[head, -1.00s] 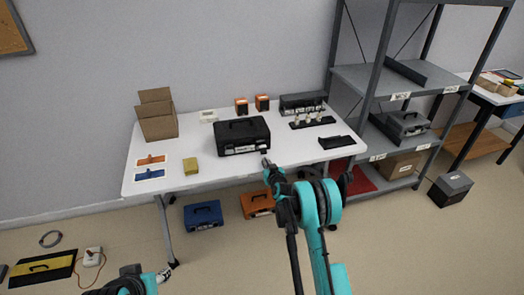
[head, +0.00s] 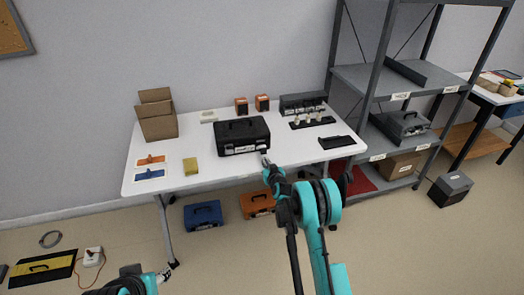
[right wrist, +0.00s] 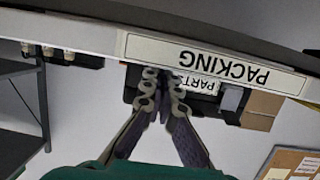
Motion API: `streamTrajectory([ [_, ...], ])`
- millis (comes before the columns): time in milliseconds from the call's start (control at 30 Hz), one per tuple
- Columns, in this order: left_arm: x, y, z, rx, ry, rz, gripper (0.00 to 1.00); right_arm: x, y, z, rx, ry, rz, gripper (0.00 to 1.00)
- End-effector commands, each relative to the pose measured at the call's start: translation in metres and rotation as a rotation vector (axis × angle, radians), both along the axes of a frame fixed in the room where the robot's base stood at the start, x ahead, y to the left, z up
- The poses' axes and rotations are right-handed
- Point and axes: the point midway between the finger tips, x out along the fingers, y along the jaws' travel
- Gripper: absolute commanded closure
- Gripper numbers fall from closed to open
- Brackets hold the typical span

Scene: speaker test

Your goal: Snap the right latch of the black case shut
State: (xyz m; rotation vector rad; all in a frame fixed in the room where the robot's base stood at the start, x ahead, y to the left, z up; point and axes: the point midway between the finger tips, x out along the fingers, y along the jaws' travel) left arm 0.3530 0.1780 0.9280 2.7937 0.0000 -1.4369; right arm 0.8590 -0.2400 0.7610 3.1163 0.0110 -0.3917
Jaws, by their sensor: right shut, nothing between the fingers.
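The black case (head: 241,131) stands closed on the white table, its handle on top and a pale label on its front. In the right wrist view, which is upside down, its dark front (right wrist: 132,84) shows behind my fingers, with a "PARTS" label. My right gripper (head: 265,159) is at the case's front right corner; its fingers (right wrist: 163,76) are together and empty. The right latch is too small to make out in the head view and seems hidden by my fingers in the wrist view; I cannot tell its state or any contact. My left arm shows at the bottom left; its fingers are unclear.
The table (head: 290,158) has a "PACKING" label (right wrist: 215,57) on its front edge. The front strip between block and gripper is clear.

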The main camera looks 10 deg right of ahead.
Motion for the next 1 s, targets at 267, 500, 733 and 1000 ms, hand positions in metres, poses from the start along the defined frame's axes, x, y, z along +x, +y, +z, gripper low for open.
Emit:
streamTrajectory([
  [267, 0.000, 0.000, 0.000, 0.000, 0.000, 0.000, 0.53, 0.000, 0.000, 0.000, 0.000, 0.000, 0.000, 1.00],
  [500, 0.000, 0.000, 0.000, 0.000, 0.000, 0.000, 0.53, 0.003, 0.000, 0.001, 0.000, 0.000, 0.000, 1.00],
  [733, 0.000, 0.000, 0.000, 0.000, 0.000, 0.000, 0.53, 0.007, 0.000, 0.002, -0.001, 0.000, 0.000, 1.00],
  [1000, 0.000, 0.000, 0.000, 0.000, 0.000, 0.000, 0.53, 0.012, 0.000, 0.004, -0.001, 0.000, 0.000, 1.00],
])
